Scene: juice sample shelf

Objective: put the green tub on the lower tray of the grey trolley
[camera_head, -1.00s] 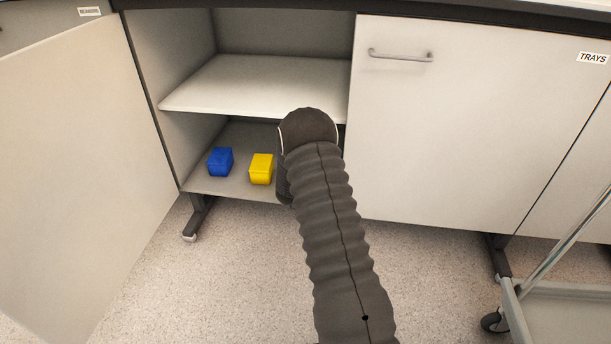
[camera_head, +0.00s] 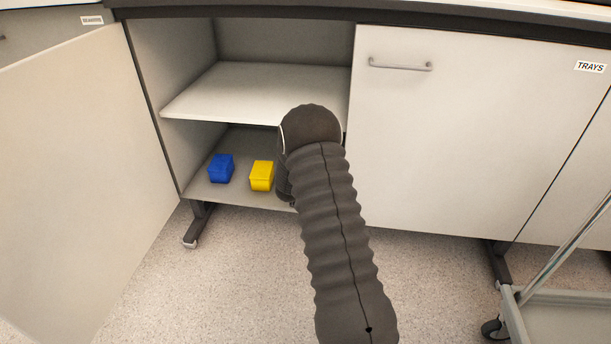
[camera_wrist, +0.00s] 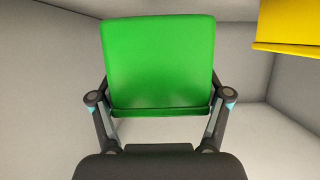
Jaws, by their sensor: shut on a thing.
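The green tub (camera_wrist: 159,62) fills the middle of the wrist view, between the two fingers of my gripper (camera_wrist: 160,118). My gripper is shut on the green tub, with one finger against each side. In the head view my arm hides the tub and the gripper, which are inside the open cabinet. The grey trolley (camera_head: 560,300) stands at the lower right of the head view, only partly in view.
A yellow tub (camera_head: 262,175) and a blue tub (camera_head: 221,168) stand on the cabinet's bottom shelf (camera_head: 235,194), left of my arm. A middle shelf (camera_head: 250,92) lies above. An open door (camera_head: 85,180) is at left, a closed door (camera_head: 450,130) at right. The floor (camera_head: 230,290) is clear.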

